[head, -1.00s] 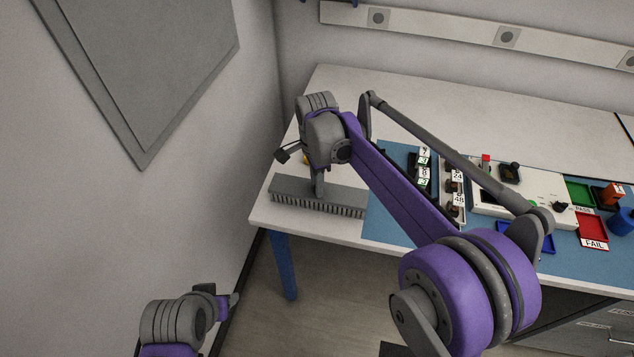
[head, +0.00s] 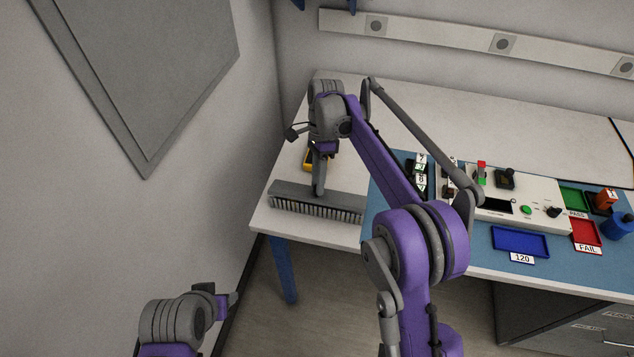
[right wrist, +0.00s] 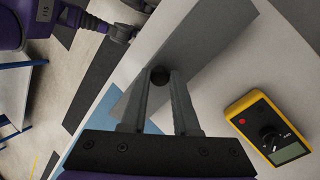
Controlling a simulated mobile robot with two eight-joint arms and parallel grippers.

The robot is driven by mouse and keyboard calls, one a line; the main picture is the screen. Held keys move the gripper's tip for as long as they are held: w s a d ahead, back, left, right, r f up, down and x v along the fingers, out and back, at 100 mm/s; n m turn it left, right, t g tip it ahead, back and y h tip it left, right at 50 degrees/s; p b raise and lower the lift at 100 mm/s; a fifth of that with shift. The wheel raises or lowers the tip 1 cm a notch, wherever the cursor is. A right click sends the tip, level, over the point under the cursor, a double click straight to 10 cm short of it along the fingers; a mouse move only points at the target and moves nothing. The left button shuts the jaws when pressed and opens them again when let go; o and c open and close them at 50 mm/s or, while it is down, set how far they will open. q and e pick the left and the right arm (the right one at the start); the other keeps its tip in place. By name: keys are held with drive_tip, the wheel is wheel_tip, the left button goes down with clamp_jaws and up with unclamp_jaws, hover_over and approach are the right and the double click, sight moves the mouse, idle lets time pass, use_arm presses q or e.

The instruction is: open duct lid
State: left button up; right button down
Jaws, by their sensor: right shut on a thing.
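The grey slotted duct (head: 340,211) lies near the left end of the table, its comb-like side facing me. A flat grey lid (head: 287,191) covers its top; I cannot tell whether it is raised at all. My right gripper (head: 319,190) points down at the lid's middle.
A yellow multimeter (right wrist: 268,127) lies close beside the duct, partly hidden behind my right gripper in the head view. A blue mat with a control box (head: 541,203), a blue tray (head: 520,241) and a red tray (head: 586,234) lies to the right. A wall stands close at left.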

use_arm(q)
drive_tip(key=shift+w+r+p, duration=0.15)
drive_tip(key=shift+r+p, duration=0.3)
drive_tip(key=shift+r, duration=0.15)
drive_tip(key=shift+w+r+p, duration=0.15)
drive_tip(key=shift+r+p, duration=0.25)
drive_tip(key=shift+r, duration=0.2)
use_arm(e)
drive_tip(key=shift+w+d+r+g+y, duration=0.2)
drive_tip(key=shift+w+g, duration=0.15)
drive_tip(key=shift+g, duration=0.3)
drive_tip(key=shift+w+d+r+g+y, duration=0.1)
drive_tip(key=shift+w+g+y, duration=0.2)
drive_tip(key=shift+g, duration=0.35)
drive_tip(key=shift+w+f, duration=0.1)
drive_tip(key=c, duration=0.7)
unclamp_jaws()
drive_tip(key=shift+o, duration=0.2)
